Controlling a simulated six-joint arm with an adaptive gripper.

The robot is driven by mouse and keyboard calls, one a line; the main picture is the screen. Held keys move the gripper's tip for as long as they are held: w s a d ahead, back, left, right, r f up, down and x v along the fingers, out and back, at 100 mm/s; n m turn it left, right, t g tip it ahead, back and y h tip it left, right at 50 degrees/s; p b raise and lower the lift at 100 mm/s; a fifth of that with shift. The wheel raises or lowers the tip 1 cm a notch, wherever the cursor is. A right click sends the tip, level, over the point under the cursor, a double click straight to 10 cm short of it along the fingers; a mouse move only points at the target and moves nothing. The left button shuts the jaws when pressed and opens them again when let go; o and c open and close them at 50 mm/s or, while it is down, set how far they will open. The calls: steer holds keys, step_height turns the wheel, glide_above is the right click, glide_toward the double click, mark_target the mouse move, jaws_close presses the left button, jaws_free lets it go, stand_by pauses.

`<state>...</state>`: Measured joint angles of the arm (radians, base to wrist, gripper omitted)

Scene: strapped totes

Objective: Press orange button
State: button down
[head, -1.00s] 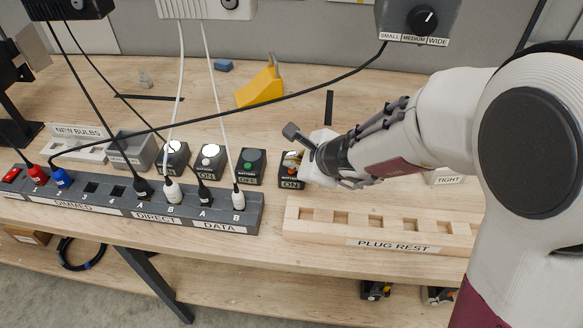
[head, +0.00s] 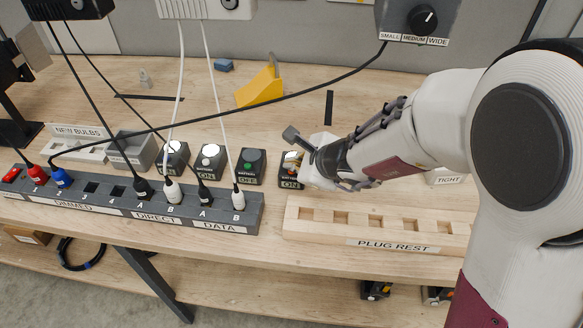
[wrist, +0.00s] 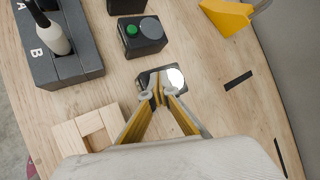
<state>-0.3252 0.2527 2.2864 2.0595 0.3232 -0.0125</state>
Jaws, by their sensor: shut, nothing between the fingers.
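The rightmost battery box (head: 290,183), dark with an ON label, stands on the bench behind the plug rest. It also shows in the wrist view (wrist: 143,76), with a round, bright disc (wrist: 175,78) on its top. My gripper (wrist: 158,96) is shut and empty, its fingertips together over the near part of this box. In the head view my gripper (head: 295,166) comes in from the right, tips low at the box top. The orange button is hidden by the fingertips; I cannot tell whether they touch it.
A battery box with a green button (head: 252,166), labelled OFF, stands just left. Other boxes and a dark socket strip (head: 225,226) with plugs lie further left. The wooden plug rest (head: 375,243) is in front. A black cable (head: 300,93) hangs across behind.

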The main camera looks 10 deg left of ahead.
steer(key=shift+r, duration=0.15)
stand_by(0.8)
steer(key=shift+r, duration=0.25)
steer(key=shift+r, duration=3)
